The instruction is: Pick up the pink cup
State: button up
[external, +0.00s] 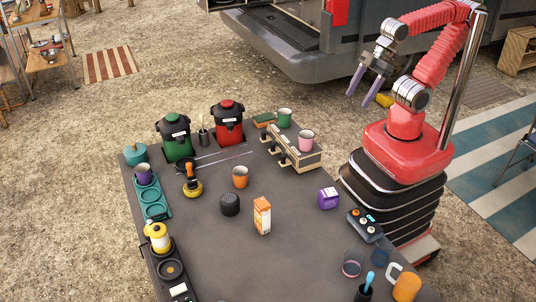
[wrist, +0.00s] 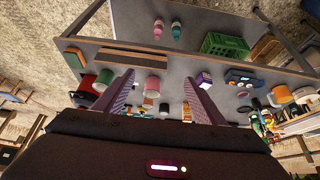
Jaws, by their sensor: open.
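The pink cup (external: 306,141) stands upright on the front right end of a low wooden box (external: 292,157) at the table's back right. In the wrist view a pink cup (wrist: 153,86) shows between the two fingers, some distance beyond them. My gripper (external: 361,97) is open and empty, its purple fingers apart in the air to the right of and higher in the picture than the cup. It touches nothing.
Red (external: 227,122) and green (external: 175,138) dispensers stand at the back left. An orange cup (external: 240,176), a black round item (external: 230,204), an orange carton (external: 262,215) and a purple carton (external: 328,198) stand on the dark table (external: 215,260). The front middle is clear.

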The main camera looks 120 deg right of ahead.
jog(key=shift+o, duration=0.2)
jog(key=m+y, duration=1.2)
jog(key=m, duration=1.1)
send_near(306, 134)
jog(key=shift+w+a+r, duration=0.15)
jog(key=shift+w+a, duration=0.6)
jog(key=shift+a, duration=0.3)
jog(key=shift+a, duration=0.15)
jog(key=x, duration=0.8)
jog(key=shift+w+a, duration=0.1)
jog(key=shift+a, duration=0.1)
jog(key=shift+a, duration=0.1)
